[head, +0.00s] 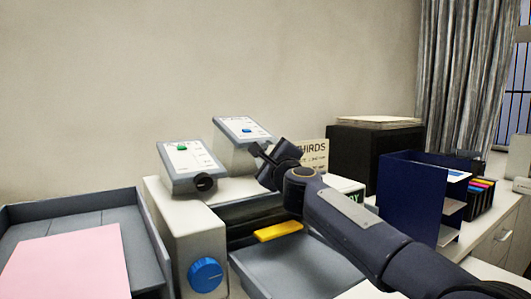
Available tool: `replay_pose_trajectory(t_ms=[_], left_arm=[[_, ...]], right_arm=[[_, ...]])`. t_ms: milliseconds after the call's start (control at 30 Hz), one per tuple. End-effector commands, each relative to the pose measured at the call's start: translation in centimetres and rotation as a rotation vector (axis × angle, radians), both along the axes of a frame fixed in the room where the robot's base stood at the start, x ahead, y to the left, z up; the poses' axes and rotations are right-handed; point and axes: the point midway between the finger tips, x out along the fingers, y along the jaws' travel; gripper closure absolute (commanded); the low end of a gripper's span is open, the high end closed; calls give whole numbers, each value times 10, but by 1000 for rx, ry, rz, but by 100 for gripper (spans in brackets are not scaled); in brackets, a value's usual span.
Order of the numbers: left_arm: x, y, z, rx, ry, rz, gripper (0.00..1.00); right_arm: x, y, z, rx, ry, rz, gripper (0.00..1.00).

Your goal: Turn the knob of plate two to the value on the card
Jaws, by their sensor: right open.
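Two grey control boxes with white sloped faces stand on a white machine. The left box (190,166) has a green mark and a black knob (205,183) at its lower front. The right box (241,129) is farther back and has a blue mark. Its lower front, where a knob may be, is covered by my right gripper (262,162), which is open at that box. I cannot tell whether it touches anything. A card (313,150) reading "THIRDS" stands behind the gripper, partly hidden, with smaller lines too small to read. My left gripper is out of view.
The white machine (178,220) has a blue knob (206,275) and a yellow bar (278,231) in front. A grey tray (155,240) holds a pink sheet (70,265). A blue organiser (410,195) and a black box (365,150) stand right, beyond my arm.

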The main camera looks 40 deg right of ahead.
Motion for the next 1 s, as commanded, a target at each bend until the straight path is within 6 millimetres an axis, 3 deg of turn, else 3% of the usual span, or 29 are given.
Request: replay_pose_trajectory(t_ms=[100,300,1000], left_arm=[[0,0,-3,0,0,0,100],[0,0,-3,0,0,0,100],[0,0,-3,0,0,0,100]], right_arm=[[-22,8,-3,0,-2,0,51],[-44,17,-6,1,-1,0,51],[-48,19,-8,-1,0,0,51]])
